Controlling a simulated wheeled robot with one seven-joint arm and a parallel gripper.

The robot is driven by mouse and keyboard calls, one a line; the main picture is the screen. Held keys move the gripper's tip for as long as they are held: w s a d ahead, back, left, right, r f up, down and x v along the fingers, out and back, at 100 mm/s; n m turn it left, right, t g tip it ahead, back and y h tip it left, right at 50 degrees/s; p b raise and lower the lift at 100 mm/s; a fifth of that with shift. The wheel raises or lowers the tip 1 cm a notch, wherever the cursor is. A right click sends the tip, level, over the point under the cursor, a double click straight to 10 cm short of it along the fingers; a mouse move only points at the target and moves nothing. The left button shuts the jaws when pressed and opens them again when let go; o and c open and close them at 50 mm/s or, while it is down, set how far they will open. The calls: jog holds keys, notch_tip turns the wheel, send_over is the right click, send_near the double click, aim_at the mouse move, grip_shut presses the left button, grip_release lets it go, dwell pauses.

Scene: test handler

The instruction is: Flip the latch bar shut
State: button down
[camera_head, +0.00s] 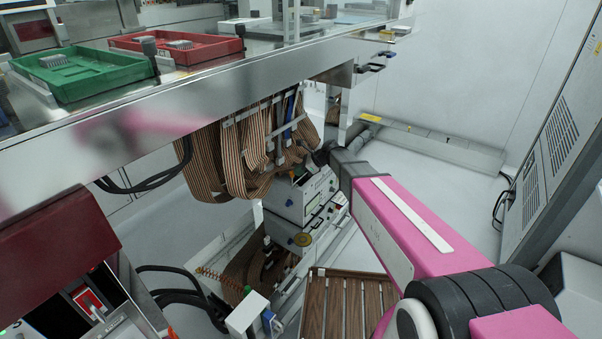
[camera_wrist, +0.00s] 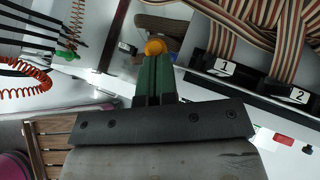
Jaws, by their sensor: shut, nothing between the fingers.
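My gripper (camera_wrist: 156,62) shows in the wrist view as two dark green fingers side by side, closed together and holding nothing. An orange round knob (camera_wrist: 155,46) appears right at the fingertips; I cannot tell whether they touch it. To the right are two black connectors, marked 1 (camera_wrist: 224,68) and 2 (camera_wrist: 297,95), with striped ribbon cables. I cannot make out for certain which part is the latch bar. In the head view my pink arm reaches under the bench to the hanging ribbon cables (camera_head: 232,160); its fingertips are too small and dark to see clearly there.
A metal bench (camera_head: 250,80) overhangs the cables and carries a green tray (camera_head: 80,75) and a red tray (camera_head: 175,45). White instrument boxes (camera_head: 300,195) stand below. A slatted wooden platform (camera_head: 345,300) lies on the floor. Black cables and an orange coiled cord (camera_wrist: 25,78) are at the left.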

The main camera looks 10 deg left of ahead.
dwell(0.5)
jog(key=d+f+v, duration=0.1)
jog(key=v, duration=1.2)
jog(key=shift+w, duration=0.3)
jog(key=shift+f, duration=0.15)
jog(key=s+d+f+n+h, duration=0.4)
jog(key=s+d+n+h, duration=0.1)
jog(key=s+d+n, duration=0.4)
jog(key=s+d+f+n+h, duration=0.4)
jog(key=s+d+n, duration=0.4)
jog(key=s+d, duration=0.4)
jog(key=shift+d+f+n+g+h, duration=0.15)
jog(key=shift+d+n+g+h, duration=0.25)
jog(key=shift+d, duration=0.45)
jog(key=shift+s, duration=0.1)
